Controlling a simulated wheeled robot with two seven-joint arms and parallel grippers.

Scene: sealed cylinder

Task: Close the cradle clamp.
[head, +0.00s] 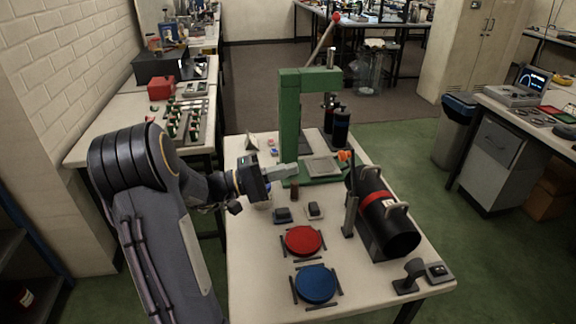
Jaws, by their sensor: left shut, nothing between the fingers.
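A black cylinder (396,232) with a red band lies in a cradle at the right side of the white table. Grey curved pieces (396,209) arch over its top. A dark upright bar (350,206) stands at the cradle's left side, and an orange knob (344,156) sits near its far end. I cannot tell from this view which part is the clamp's moving arm or how far it stands open. My left gripper (295,170) is shut and empty, left of the cylinder and apart from it, in front of the green press. My right gripper is not in view.
A green press (290,122) with a red-tipped lever stands at the back of the table (250,290). A red disc (303,240) and a blue disc (315,284) lie in front. Small dark blocks (283,214) sit behind them. A black bottle (340,128) stands behind.

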